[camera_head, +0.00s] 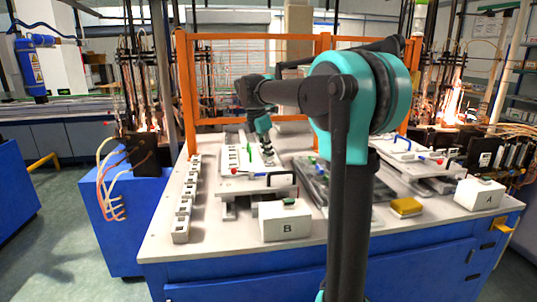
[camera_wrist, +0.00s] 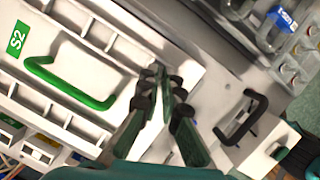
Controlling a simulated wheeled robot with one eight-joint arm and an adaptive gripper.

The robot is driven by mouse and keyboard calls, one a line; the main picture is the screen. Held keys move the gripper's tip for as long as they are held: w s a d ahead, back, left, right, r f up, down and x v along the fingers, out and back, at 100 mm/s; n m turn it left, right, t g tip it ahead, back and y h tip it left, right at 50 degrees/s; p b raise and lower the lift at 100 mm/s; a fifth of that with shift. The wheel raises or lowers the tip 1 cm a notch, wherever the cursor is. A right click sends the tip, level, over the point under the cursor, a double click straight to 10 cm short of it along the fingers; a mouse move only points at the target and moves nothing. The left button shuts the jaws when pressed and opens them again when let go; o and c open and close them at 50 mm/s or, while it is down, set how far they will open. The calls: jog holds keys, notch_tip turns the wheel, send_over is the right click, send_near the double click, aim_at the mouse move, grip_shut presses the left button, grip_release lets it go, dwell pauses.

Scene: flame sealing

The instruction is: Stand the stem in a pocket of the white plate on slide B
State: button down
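The white plate (camera_head: 229,168) with a row of pockets lies on slide B, behind the box marked B (camera_head: 287,222). In the wrist view, pale slotted plates (camera_wrist: 110,60) and a green handle with an S2 label (camera_wrist: 68,84) lie under the fingers. My gripper (camera_head: 268,158) points down over the right part of slide B. In the wrist view, my gripper's (camera_wrist: 164,78) two dark fingertips are close together with a narrow gap. I cannot make out the stem, and I cannot tell whether anything thin is between the fingertips.
A black handle (camera_wrist: 241,117) stands right of the fingers. A dark tray (camera_head: 312,182) lies right of slide B, and a row of small white blocks (camera_head: 187,200) stands to the left. A yellow block (camera_head: 406,207) sits near the front edge. Orange posts (camera_head: 187,95) frame the table.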

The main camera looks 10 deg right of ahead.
jog(key=shift+f, duration=0.2)
jog(key=c, duration=1.7)
grip_release()
jog(key=v, duration=1.2)
jog(key=shift+r, duration=0.2)
